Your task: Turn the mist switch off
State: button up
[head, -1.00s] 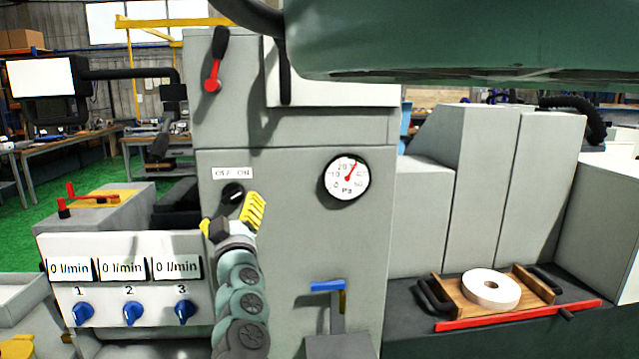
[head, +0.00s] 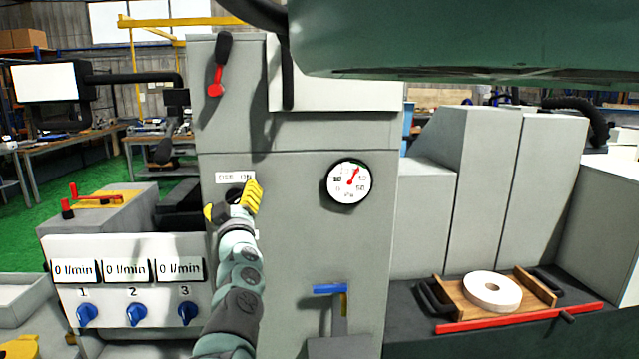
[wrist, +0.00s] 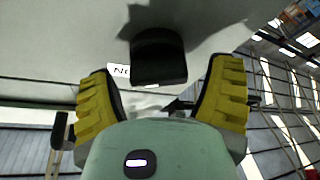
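The mist switch (head: 234,191) is a black rotary knob on the grey machine panel, under a white OFF/ON label (head: 234,177). In the head view my gripper partly covers it, and I cannot read its pointer. In the wrist view the black knob (wrist: 158,57) stands out from the panel between my yellow fingers. My gripper (head: 231,201) is open, with one finger on each side of the knob. The fingers look apart from the knob, with gaps on both sides. Part of the label shows behind the knob in the wrist view.
A pressure gauge (head: 348,183) is right of the switch. A flow panel (head: 128,241) with three blue knobs stands left. A grinding wheel (head: 492,291) lies on a wooden tray.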

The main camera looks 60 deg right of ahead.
jog(key=c, duration=1.1)
jog(key=shift+n, duration=0.3)
jog(key=shift+w+a+r+n+t+y+p, duration=0.1)
jog(key=shift+n+t+y+p, duration=0.25)
jog(key=shift+n+y, duration=0.6)
jog(key=n+y+p, duration=0.1)
jog(key=n, duration=0.4)
jog(key=shift+w, duration=0.1)
jog(key=n+y, duration=0.1)
jog(key=n, duration=0.1)
jog(key=n+g+y, duration=0.1)
jog(key=n, duration=0.2)
jog(key=shift+f+p, duration=0.2)
jog(key=shift+p, duration=0.2)
jog(key=shift+f+n+g, duration=0.15)
jog(key=shift+n+g, duration=0.3)
jog(key=shift+n, duration=0.2)
jog(key=shift+a, duration=0.1)
